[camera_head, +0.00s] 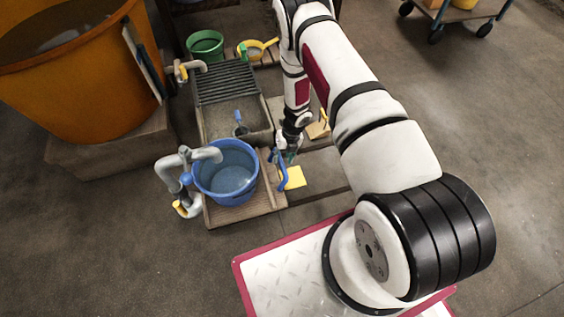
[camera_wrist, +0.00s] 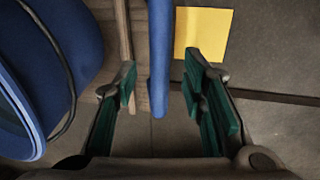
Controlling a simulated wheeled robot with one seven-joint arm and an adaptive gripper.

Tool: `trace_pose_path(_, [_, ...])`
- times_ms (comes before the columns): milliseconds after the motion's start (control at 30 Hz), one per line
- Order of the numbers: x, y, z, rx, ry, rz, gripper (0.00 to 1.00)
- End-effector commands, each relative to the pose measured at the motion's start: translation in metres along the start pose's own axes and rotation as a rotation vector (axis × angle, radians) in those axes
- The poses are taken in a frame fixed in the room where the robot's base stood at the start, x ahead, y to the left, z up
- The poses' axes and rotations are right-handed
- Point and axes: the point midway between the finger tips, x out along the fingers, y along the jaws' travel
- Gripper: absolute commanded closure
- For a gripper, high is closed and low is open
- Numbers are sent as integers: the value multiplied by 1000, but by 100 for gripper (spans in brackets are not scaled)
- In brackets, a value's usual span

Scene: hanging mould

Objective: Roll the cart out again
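A wheeled cart (camera_head: 455,14) with black casters stands at the top right, partly cut off by the frame. My gripper (camera_head: 287,152) is low beside the wooden stand, far from that cart. A blue bar, like a handle (camera_head: 282,174), stands at the stand's right side below my gripper. In the wrist view the blue bar (camera_wrist: 160,55) lies between the green-padded fingers of my gripper (camera_wrist: 163,78). The fingers are open, with a gap on both sides of the bar. Whether the bar belongs to a cart cannot be told.
A blue bucket of water (camera_head: 227,178) sits on the wooden stand (camera_head: 245,210) under a grey tap (camera_head: 190,160). A yellow sheet (camera_head: 294,178) lies right of the bar. An orange vat (camera_head: 80,100) stands left. Open floor (camera_head: 500,110) lies right of my arm.

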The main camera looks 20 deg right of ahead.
Motion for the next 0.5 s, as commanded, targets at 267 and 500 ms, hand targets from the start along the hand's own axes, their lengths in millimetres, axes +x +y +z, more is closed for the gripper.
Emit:
trace_pose_path(267, [21, 0, 1, 0, -1, 0, 62])
trace_pose_path(500, [21, 0, 1, 0, -1, 0, 62])
